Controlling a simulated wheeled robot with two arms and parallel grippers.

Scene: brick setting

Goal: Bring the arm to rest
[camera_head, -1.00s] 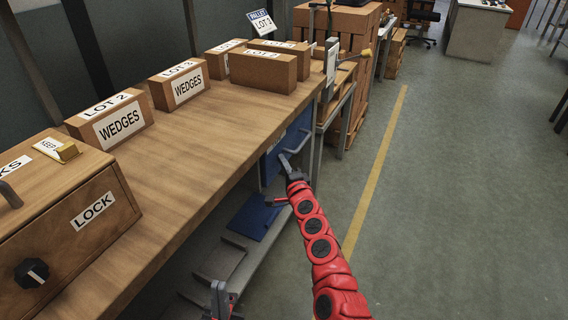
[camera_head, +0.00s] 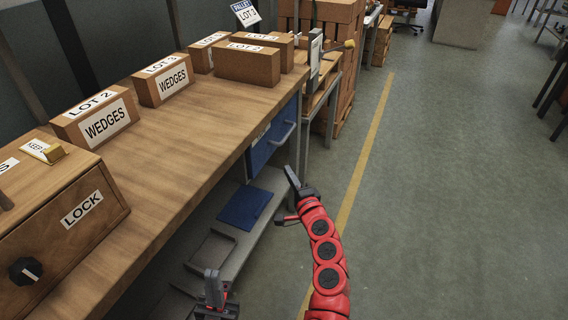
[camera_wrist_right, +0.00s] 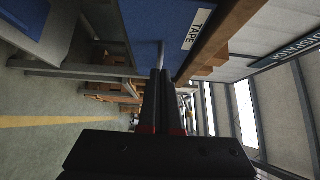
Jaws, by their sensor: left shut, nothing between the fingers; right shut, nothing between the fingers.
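My right arm is red and reaches up from the bottom of the head view. Its gripper (camera_head: 292,178) is shut and empty, below and in front of the blue drawer (camera_head: 262,150) under the bench top, apart from its handle (camera_head: 286,133). In the right wrist view the shut black fingers (camera_wrist_right: 162,88) point ahead, with the blue drawer front labelled TAPE (camera_wrist_right: 160,25) beyond them. My left gripper (camera_head: 212,284) is shut and empty at the bottom edge of the head view, near the bench's lower shelf.
The wooden bench (camera_head: 185,135) holds several labelled boxes and a wooden LOCK box (camera_head: 65,225). A blue tray (camera_head: 244,208) lies on the lower shelf.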

